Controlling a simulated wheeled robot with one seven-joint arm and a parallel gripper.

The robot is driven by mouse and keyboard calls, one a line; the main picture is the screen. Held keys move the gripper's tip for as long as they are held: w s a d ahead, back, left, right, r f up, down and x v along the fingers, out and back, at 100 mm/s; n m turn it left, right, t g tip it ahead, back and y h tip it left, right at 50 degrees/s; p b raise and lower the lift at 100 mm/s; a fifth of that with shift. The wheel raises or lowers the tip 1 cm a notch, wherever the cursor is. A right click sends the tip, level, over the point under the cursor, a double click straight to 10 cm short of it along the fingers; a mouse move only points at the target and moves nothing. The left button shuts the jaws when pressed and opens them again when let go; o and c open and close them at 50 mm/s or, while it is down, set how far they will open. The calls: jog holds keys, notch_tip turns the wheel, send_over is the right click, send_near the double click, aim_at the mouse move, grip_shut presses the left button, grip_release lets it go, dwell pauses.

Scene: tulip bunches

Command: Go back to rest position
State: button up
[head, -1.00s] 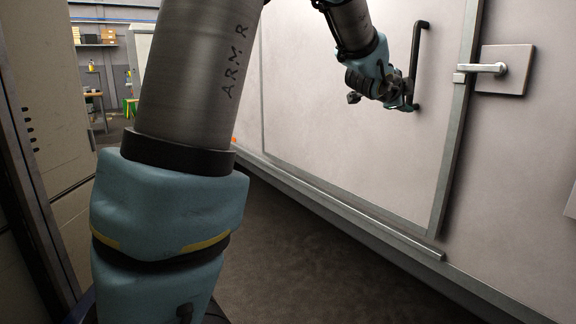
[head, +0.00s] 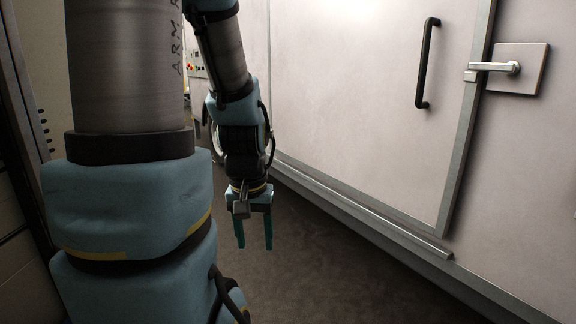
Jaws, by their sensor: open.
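My gripper (head: 254,240) hangs pointing down in the head view, left of the middle. Its two teal fingers are apart with nothing between them. It is over the dark floor, clear of the door and its handle. My arm folds down beside my own large upper link at the left.
A large pale door (head: 355,110) fills the right side. It has a black upright handle (head: 424,62) and a silver lever latch (head: 495,67) on a square plate. A metal rail (head: 362,208) runs along its bottom. Open dark floor (head: 330,285) lies in front.

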notch_tip(320, 180, up, 18)
jog(key=p, duration=1.6)
jog(key=shift+f, duration=0.15)
jog(key=shift+w, duration=0.1)
dwell(0.4)
